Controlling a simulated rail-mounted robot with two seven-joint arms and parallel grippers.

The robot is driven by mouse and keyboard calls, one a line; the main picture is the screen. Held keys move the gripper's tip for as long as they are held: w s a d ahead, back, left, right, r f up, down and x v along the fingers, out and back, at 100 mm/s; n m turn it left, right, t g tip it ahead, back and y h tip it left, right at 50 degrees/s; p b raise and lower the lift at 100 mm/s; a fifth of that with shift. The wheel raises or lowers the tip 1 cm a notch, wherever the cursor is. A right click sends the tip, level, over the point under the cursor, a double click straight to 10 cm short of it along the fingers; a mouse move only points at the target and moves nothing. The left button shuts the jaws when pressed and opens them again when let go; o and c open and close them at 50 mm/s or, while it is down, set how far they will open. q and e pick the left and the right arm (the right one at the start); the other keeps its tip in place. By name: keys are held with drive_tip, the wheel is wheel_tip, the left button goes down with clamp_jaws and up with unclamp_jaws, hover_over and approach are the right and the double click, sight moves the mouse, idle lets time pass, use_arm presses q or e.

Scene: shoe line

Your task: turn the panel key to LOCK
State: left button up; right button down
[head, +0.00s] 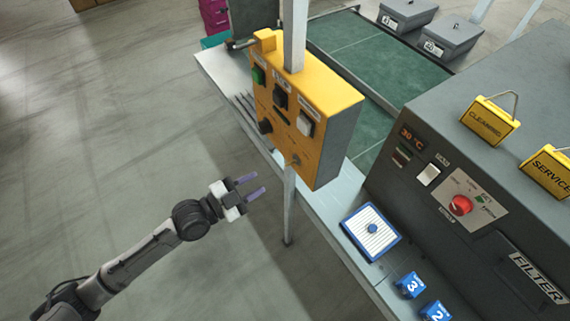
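A yellow control panel (322,97) is fixed on a grey post. Its front face carries a green button (258,75), a black switch (280,98), a pale square button (305,122) and a black knob (265,126). A small metallic piece (294,160) low on the face may be the key; its position and any LOCK marking are too small to read. My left gripper (260,182) is open and empty, with two purple fingers parted. It is left of the post, below and left of the panel, touching nothing. My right gripper is out of view.
The post (289,205) stands on the floor beside a pale bench edge (335,205). A dark grey machine (440,125) with a red knob (461,205) stands at right. A blue-framed filter (371,232) lies between. The floor at left is clear.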

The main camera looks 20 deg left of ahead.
sight(292, 162)
use_arm(q)
drive_tip(key=x, duration=1)
clamp_jaws()
